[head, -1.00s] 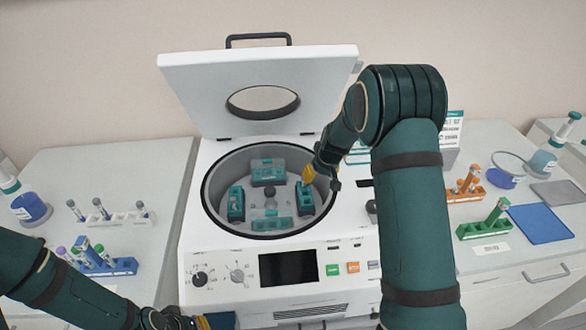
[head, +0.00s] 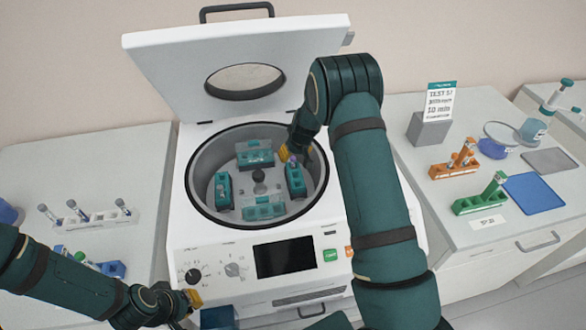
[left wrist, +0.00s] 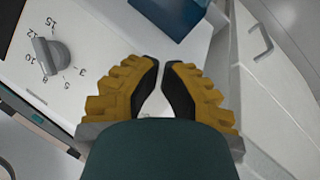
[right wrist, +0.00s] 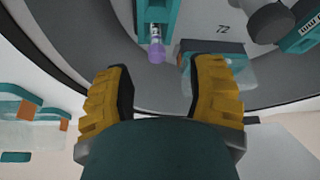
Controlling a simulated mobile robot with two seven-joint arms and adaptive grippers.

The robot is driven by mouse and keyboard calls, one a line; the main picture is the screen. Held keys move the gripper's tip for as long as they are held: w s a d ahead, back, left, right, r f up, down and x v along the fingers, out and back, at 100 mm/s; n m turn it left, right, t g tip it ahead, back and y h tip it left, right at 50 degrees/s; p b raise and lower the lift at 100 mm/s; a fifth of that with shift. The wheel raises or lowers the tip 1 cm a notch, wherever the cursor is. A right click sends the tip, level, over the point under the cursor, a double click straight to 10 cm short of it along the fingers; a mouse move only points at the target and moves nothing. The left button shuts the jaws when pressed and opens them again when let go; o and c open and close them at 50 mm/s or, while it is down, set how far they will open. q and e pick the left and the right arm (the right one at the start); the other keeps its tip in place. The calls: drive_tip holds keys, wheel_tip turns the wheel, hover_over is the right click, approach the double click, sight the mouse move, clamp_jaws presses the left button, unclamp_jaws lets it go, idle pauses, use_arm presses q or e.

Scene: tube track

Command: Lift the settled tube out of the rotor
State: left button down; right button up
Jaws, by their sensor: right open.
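The rotor (head: 259,175) sits in the open centrifuge bowl, with several teal buckets around its hub. A tube with a purple cap (right wrist: 156,55) stands in one teal bucket (right wrist: 172,20) in the right wrist view. In the head view that bucket (head: 296,182) is at the rotor's right side. My right gripper (right wrist: 161,80) is open and empty, its fingers just short of the tube's cap in the picture. In the head view my right gripper (head: 287,153) is over the bowl's right rear. My left gripper (left wrist: 160,64) is shut and empty, low in front of the centrifuge.
The raised lid (head: 180,85) stands behind the bowl, and the bowl rim (head: 200,205) surrounds the rotor. A white rack (head: 95,220) with tubes is on the left bench. Orange (head: 440,171) and green (head: 480,203) racks and a blue mat (head: 535,193) are on the right bench.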

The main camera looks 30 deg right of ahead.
sight(293, 158)
drive_tip(key=x, duration=0.5)
drive_tip(key=shift+s+d+f, duration=0.1)
drive_tip(key=shift+d+f, duration=0.05)
drive_tip(key=shift+f, duration=0.05)
clamp_jaws()
